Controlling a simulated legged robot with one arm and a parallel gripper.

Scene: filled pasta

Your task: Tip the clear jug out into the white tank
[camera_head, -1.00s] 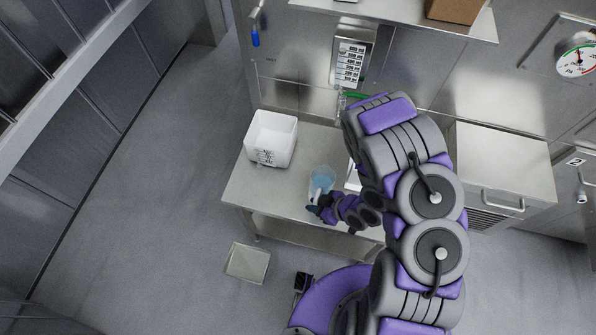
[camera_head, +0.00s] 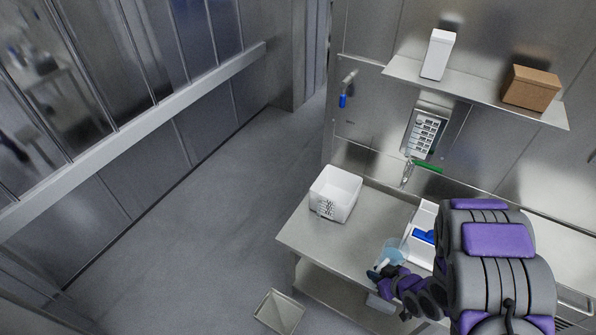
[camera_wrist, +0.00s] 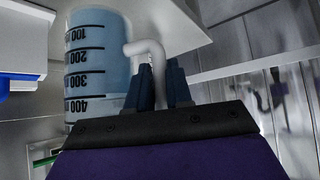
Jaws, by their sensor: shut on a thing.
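The clear jug (camera_head: 395,251) has a bluish tint and stands at the front part of the steel table, to the right of the white tank. In the wrist view the jug (camera_wrist: 95,65) shows dark graduation marks upside down and a pale curved handle (camera_wrist: 147,47). My gripper (camera_wrist: 160,85) is shut on that handle; in the head view my gripper (camera_head: 377,271) is at the jug's near side. The jug looks upright, at or close to the tabletop; I cannot tell whether it touches. The white tank (camera_head: 336,196) is an open box with a dark printed label; its inside looks empty.
The steel table (camera_head: 312,240) has bare room between tank and jug. A white tray (camera_head: 422,217) with a blue item (camera_head: 424,236) lies just right of the jug. A grey bin (camera_head: 279,312) stands on the floor. A wall shelf (camera_head: 480,88) holds two boxes.

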